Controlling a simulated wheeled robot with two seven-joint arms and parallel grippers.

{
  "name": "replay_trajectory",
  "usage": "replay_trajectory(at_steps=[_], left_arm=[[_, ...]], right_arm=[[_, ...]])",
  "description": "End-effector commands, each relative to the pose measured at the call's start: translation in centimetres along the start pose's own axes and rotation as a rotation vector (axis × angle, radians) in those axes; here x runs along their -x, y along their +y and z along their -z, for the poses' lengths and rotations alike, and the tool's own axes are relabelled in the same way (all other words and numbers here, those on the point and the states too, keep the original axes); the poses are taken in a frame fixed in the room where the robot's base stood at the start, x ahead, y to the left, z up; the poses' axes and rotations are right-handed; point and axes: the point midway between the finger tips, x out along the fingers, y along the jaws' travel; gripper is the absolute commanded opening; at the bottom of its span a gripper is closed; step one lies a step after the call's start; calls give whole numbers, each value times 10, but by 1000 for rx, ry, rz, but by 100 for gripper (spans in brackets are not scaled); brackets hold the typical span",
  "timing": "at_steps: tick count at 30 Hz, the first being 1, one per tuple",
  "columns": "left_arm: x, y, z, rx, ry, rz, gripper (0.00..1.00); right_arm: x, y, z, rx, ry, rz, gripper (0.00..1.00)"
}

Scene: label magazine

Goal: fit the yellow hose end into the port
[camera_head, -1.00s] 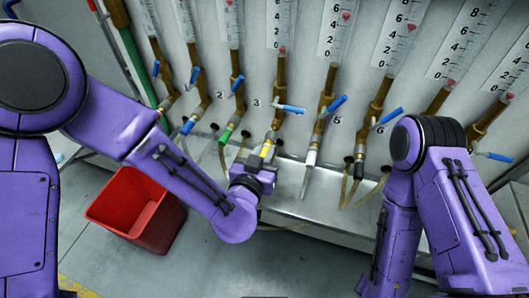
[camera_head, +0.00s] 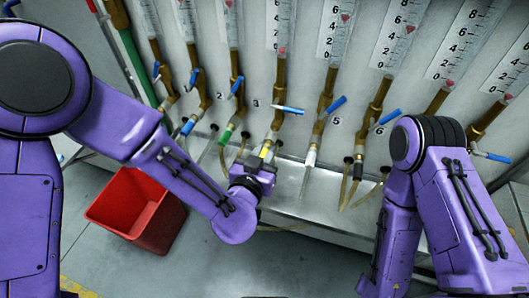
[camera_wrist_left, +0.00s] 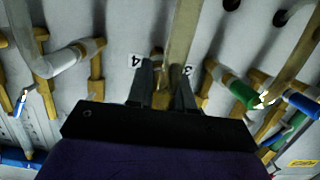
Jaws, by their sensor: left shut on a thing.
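The yellow hose end (camera_head: 265,152) sits just above my left gripper, under the brass pipe (camera_head: 277,120) with the blue valve handle (camera_head: 288,109). My left gripper (camera_head: 262,163) is shut on the hose end. My right gripper is out of view.
Neighbouring pipes carry a green hose end (camera_head: 227,134), a blue one (camera_head: 187,127) and a white one (camera_head: 310,158). A metal ledge (camera_head: 330,205) runs below the wall. A red bin (camera_head: 137,213) stands on the floor at left. My right arm is at right.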

Motion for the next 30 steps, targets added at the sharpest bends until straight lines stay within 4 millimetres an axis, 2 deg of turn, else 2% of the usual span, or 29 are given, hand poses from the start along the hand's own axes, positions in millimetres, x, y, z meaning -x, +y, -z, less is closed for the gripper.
replay_trajectory(at_steps=[14,30], left_arm=[[-1,0,0,1,0,0,0],[-14,0,3,1,0,1,0]], right_arm=[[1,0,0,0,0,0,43],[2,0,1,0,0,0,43]])
